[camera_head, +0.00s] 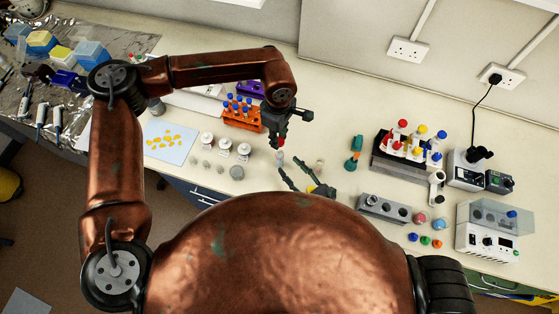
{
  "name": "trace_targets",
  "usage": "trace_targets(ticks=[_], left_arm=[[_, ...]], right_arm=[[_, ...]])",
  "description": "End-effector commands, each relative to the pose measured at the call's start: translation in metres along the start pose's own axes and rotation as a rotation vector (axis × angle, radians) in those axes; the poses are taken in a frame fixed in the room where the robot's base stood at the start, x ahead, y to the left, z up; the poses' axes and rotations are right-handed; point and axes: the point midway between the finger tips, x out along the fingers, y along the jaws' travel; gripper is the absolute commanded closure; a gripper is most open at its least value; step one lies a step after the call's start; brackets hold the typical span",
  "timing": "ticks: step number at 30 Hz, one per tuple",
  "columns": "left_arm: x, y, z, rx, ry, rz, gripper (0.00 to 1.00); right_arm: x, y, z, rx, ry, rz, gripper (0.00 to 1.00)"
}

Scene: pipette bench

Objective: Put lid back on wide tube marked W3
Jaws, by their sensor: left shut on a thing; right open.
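My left gripper (276,140) is shut, fingers pointing down, with a small red thing (281,142) at its tips. It is too small to tell whether this is a lid. A small pale tube (280,158) stands just below it. Another small pale tube (319,166) stands further right. My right gripper (297,181) is open and empty, low on the bench, with its fingers pointing up-left near the first tube. No W3 mark is readable.
An orange rack (241,119) with blue-capped tubes stands behind left. White-lidded jars (225,146) stand left. A black rack (400,152) holds capped tubes at right. A grey block (384,208) and several coloured caps (425,240) are near the front right.

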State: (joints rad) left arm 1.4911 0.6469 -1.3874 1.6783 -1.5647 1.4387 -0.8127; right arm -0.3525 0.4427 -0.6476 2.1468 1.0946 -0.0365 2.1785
Motion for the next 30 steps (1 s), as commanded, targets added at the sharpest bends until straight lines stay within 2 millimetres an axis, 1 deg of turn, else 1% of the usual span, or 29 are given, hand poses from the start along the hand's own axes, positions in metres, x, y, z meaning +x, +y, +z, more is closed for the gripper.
trace_targets(ticks=[3,6,9,12,17,25,30], left_arm=[[0.0,0.0,0.0,0.0,0.0,0.0,0.82],[0.0,0.0,0.0,0.0,0.0,0.0,0.82],[0.0,0.0,0.0,0.0,0.0,0.0,0.82],[0.0,0.0,0.0,0.0,0.0,0.0,0.82],[0.0,0.0,0.0,0.0,0.0,0.0,0.82],[0.0,0.0,0.0,0.0,0.0,0.0,0.82],[0.0,0.0,0.0,0.0,0.0,0.0,0.82]], right_arm=[[0.021,-0.001,0.001,0.001,-0.004,-0.003,0.6],[0.036,0.0,0.001,0.004,-0.002,-0.002,0.6],[0.049,-0.001,0.0,0.001,-0.001,-0.002,0.6],[0.058,-0.001,0.0,0.001,0.0,-0.001,0.6],[0.065,0.0,0.0,0.001,0.001,0.0,0.6],[0.066,0.0,0.0,0.001,0.001,0.0,0.6],[0.066,0.0,0.0,0.001,0.001,0.0,0.71]])
